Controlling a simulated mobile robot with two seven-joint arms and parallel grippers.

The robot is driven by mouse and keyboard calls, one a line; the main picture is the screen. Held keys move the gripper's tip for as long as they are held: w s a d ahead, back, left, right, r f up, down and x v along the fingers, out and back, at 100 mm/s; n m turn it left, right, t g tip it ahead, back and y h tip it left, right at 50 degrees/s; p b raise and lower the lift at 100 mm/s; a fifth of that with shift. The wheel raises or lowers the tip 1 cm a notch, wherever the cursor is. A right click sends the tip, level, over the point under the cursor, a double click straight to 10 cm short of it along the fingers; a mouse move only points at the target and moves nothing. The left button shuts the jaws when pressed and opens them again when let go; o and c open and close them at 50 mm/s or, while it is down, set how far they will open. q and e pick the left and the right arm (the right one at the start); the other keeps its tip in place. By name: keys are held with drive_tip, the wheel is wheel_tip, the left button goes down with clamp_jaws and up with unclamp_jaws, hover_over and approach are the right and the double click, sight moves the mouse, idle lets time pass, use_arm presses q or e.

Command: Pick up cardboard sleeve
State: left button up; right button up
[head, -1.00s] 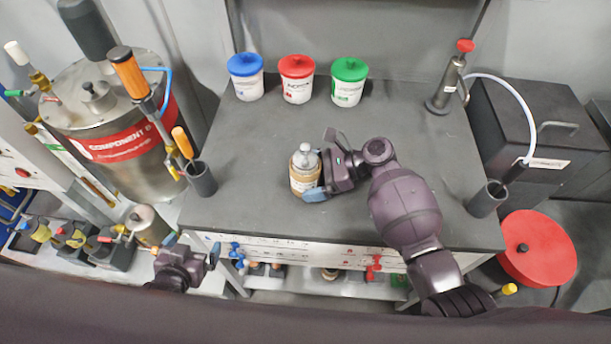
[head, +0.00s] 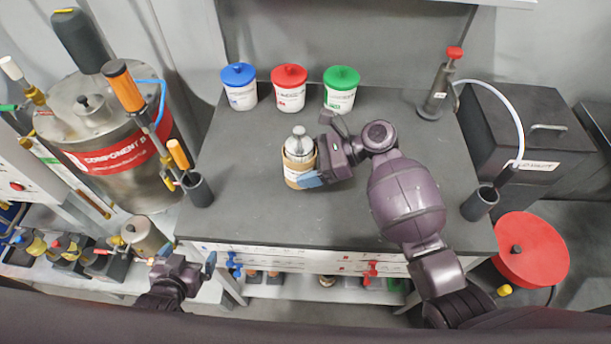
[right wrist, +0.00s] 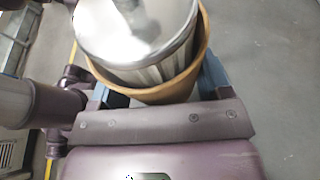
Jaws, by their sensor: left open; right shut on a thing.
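The cardboard sleeve (head: 293,180) is a tan band around a silver canister (head: 299,143) at the middle of the grey table (head: 250,215). The canister's metal top stands out above the sleeve rim. My right gripper (head: 312,175) is shut on the sleeve from its right side. In the right wrist view the sleeve (right wrist: 165,92) sits between the two blue fingers, around the canister (right wrist: 140,35). I cannot tell whether its base touches the table. My left gripper (head: 207,266) is open and empty, off the table's front left corner.
Tubs with blue (head: 238,75), red (head: 289,77) and green (head: 341,79) lids stand at the back. A hand pump (head: 440,88) is at back right. Black cup holders (head: 199,190) (head: 480,204) sit at both side edges. The table left of the sleeve is clear.

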wheel_tip(320, 180, up, 12)
drive_tip(key=shift+r, duration=0.25)
drive_tip(key=shift+p, duration=0.4)
drive_tip(key=shift+r+p, duration=0.1)
drive_tip(key=shift+p, duration=0.45)
